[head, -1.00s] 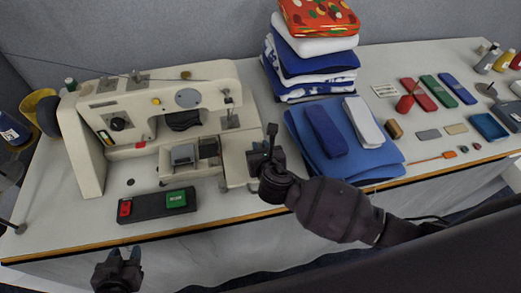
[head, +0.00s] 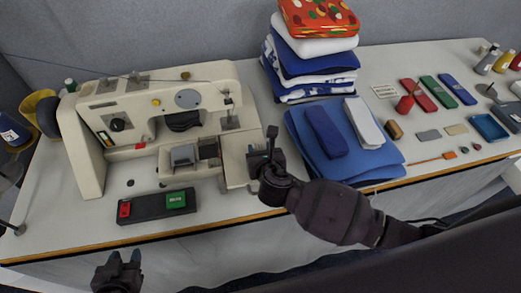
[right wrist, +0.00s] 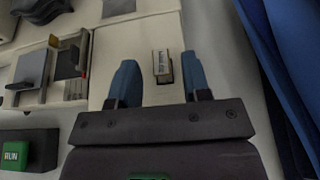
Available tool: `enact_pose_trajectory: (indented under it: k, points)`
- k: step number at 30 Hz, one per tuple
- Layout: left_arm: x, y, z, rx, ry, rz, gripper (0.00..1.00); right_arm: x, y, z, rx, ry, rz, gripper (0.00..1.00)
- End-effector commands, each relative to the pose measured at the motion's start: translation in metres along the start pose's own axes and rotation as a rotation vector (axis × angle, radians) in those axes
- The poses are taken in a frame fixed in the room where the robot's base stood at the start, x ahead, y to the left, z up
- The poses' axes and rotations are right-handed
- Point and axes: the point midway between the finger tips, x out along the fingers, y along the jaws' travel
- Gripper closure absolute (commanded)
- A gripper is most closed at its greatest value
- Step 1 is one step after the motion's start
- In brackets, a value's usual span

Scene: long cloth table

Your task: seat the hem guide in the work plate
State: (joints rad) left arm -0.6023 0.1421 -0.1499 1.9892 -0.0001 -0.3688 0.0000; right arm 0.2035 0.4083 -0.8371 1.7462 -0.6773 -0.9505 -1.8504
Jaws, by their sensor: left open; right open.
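The sewing machine's cream work plate (head: 235,151) lies right of the needle area; it also shows in the right wrist view (right wrist: 137,37). A small pale-and-dark piece (right wrist: 162,66), possibly the hem guide, is on the plate; I cannot tell whether it is seated. My right gripper (right wrist: 162,83) is open, with its blue fingers on either side of this piece, apparently not touching it. In the head view the right gripper (head: 264,155) is over the plate's right end and hides the piece. My left gripper (head: 125,256) is open and empty before the table's front edge.
A grey block (head: 183,155) and a dark block (head: 208,150) stand left of the plate's end. A control box (head: 150,206) with red and green buttons lies in front. Folded blue cloth (head: 380,158) lies close to the right of the gripper.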

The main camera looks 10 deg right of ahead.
Motion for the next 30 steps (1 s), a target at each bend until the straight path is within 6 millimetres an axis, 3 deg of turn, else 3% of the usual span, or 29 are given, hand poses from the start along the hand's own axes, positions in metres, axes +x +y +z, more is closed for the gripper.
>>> enact_pose_trajectory:
  k: [18,30]
  points:
    - [-0.004,-0.001,-0.014,0.001,0.011,0.001,0.57,-0.103,0.0,-0.001,-0.001,0.002,0.001,0.56]
    - [-0.008,-0.001,-0.009,-0.001,0.0,-0.001,0.57,-0.118,0.0,-0.001,0.008,0.003,0.0,0.56]
